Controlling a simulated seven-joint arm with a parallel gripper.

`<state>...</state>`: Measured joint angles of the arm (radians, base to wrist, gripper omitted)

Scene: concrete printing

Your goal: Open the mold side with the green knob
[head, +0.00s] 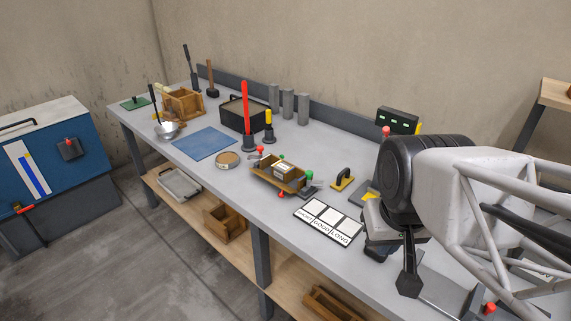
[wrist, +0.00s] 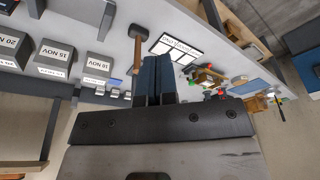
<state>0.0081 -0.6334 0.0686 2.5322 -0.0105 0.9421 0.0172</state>
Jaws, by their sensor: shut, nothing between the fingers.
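The wooden mold (head: 272,183) stands mid-table in the head view, with a pale block-like content inside. Its green knob (head: 309,174) is at the right end, beside a grey metal piece. Red knobs (head: 260,150) show at the far left end and the near side. The mold also appears small in the wrist view (wrist: 207,78), right of the fingers; whether its side is open cannot be told. My gripper (wrist: 152,62) is shut and empty, its dark blue fingers together. It is away from the mold, on the right part of the table in the head view, mostly hidden by my arm.
A label card (head: 329,222) lies between the mold and my arm. A yellow-based trowel (head: 343,180) stands behind it. A red-handled tool (head: 246,110), black box (head: 242,114), blue mat (head: 205,143) and round tin (head: 228,160) are left. Dated grey blocks (wrist: 55,58) show in the wrist view.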

